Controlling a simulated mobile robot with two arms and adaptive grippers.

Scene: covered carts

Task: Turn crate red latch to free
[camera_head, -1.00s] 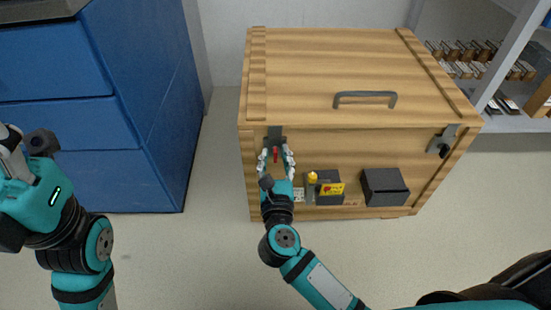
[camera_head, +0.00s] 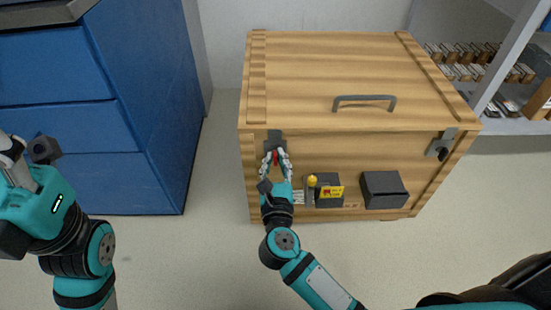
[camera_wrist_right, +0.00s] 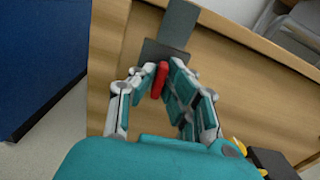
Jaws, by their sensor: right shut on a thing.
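The wooden crate (camera_head: 330,80) stands on the floor with its lid down. Its red latch (camera_wrist_right: 160,81) is a small red handle on a dark grey plate at the left of the front face; it also shows in the head view (camera_head: 275,157). My right gripper (camera_head: 276,158) is at this latch, its fingers closed in on the red handle from both sides; the wrist view shows the fingertips (camera_wrist_right: 155,75) around it. My left gripper (camera_head: 22,158) is at the far left, away from the crate, partly cut off by the frame edge; its fingers are not clear.
A second grey latch (camera_head: 442,144) is at the crate's right front. A grey handle (camera_head: 365,99) is on the lid. Black boxes (camera_head: 384,190) and a yellow knob (camera_head: 312,181) sit on the front, right of my gripper. A blue cabinet (camera_head: 130,100) stands left, shelves right.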

